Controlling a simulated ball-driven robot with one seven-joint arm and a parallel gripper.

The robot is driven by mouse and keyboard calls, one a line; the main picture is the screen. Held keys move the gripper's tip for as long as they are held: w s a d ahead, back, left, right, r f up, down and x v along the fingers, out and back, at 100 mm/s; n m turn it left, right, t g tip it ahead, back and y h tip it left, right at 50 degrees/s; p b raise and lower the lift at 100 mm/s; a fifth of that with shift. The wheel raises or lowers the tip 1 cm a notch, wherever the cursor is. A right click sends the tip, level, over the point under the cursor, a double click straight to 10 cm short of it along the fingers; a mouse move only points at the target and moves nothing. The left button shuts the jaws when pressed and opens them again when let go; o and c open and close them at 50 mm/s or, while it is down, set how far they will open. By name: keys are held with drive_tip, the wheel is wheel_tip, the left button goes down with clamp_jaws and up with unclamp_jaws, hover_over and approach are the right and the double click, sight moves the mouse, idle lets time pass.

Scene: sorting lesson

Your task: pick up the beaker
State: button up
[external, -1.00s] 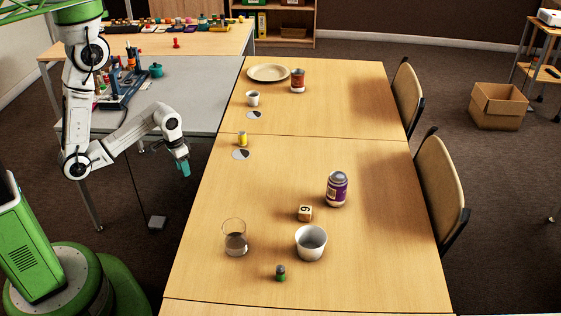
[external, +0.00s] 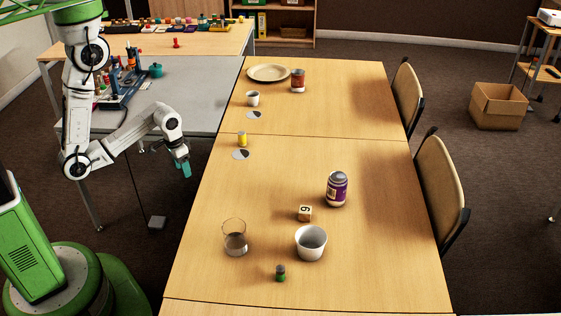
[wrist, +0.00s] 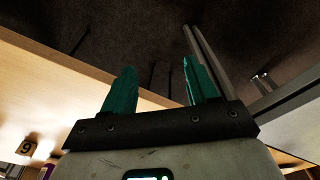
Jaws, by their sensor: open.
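The beaker (external: 235,243) is a clear glass vessel with dark contents or a dark base. It stands upright near the left edge of the wooden table (external: 245,185), in the front part. My gripper (external: 186,169) hangs off the table's left edge, farther back than the beaker and well apart from it. Its two teal fingers also show in the wrist view (wrist: 157,78), spread apart with nothing between them. The beaker cannot be made out in the wrist view.
A white bowl (external: 311,249) stands right of the beaker. A small green-and-grey item (external: 280,273), a numbered wooden block (external: 305,213) and a purple-labelled jar (external: 337,190) are nearby. A yellow item (external: 242,139) stands farther back. The table between it and the beaker is clear.

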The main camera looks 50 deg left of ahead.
drive_tip(key=o, duration=0.7)
drive_tip(key=shift+o, duration=0.2)
